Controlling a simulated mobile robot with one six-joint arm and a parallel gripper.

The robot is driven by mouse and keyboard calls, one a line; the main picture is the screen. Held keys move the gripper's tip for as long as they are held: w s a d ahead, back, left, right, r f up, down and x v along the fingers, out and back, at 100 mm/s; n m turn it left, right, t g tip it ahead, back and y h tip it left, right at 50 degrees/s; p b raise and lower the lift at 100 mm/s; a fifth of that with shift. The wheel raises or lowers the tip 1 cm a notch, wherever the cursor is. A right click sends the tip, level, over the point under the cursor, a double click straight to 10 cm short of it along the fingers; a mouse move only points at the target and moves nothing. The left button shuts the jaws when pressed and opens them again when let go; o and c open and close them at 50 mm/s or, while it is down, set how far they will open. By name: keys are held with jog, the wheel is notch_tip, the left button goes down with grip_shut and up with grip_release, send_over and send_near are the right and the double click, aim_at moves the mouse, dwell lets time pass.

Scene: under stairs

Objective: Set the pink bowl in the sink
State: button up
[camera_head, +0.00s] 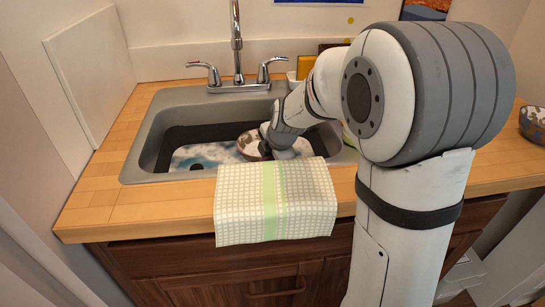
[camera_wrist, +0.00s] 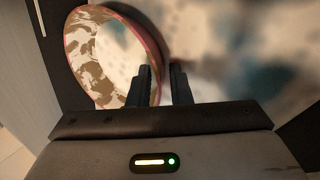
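The pink bowl, with a brown-and-white pattern and a pinkish rim, is inside the sink basin in the head view (camera_head: 248,146). In the wrist view it fills the upper left (camera_wrist: 88,62). My gripper (camera_wrist: 163,72) reaches down into the sink (camera_head: 150,145). Its two dark fingers are close together, one on each side of the bowl's rim, and look shut on it. The arm hides the bowl's right part. Whether the bowl touches the sink floor is hard to tell.
The sink floor has a blue-white mottled look. A checked towel (camera_head: 240,205) hangs over the counter's front edge. A faucet (camera_head: 237,45) stands behind the sink, with a yellow sponge (camera_head: 305,66) to its right. Another patterned bowl (camera_head: 534,124) sits at the far right.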

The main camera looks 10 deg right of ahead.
jog(key=shift+o, duration=1.2)
jog(key=shift+r+p, duration=0.3)
jog(key=shift+r, duration=0.05)
jog(key=p+v, duration=0.1)
jog(key=v, duration=1)
jog(key=shift+s+r, duration=0.15)
jog(key=shift+r, duration=0.1)
jog(key=shift+p, duration=0.3)
